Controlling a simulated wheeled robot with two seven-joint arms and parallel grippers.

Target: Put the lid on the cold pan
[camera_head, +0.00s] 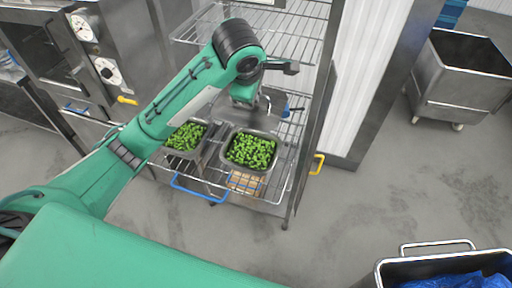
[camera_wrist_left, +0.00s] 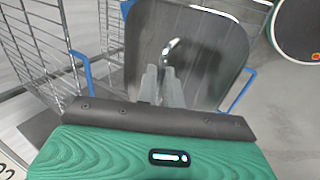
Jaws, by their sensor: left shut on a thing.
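My left gripper (camera_head: 243,100) reaches into the wire rack, above and behind two metal pans of green vegetables. It is shut on the grey metal lid (camera_head: 266,101). In the left wrist view the lid (camera_wrist_left: 205,50) stretches out beyond the fingers (camera_wrist_left: 163,88), which meet at its handle (camera_wrist_left: 172,48). One pan (camera_head: 228,163) is on the right, and the other (camera_head: 166,152) is on the left, partly behind my arm. Both look uncovered. I cannot tell which pan is cold. My right gripper is not in view.
The pans stand on a wire shelf (camera_head: 270,201) with a blue handle (camera_head: 196,191) at its front. Another wire shelf (camera_head: 290,38) is above. An oven (camera_head: 125,45) is on the left. A metal cart (camera_head: 447,85) and a bin with blue contents (camera_head: 455,284) are on the right.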

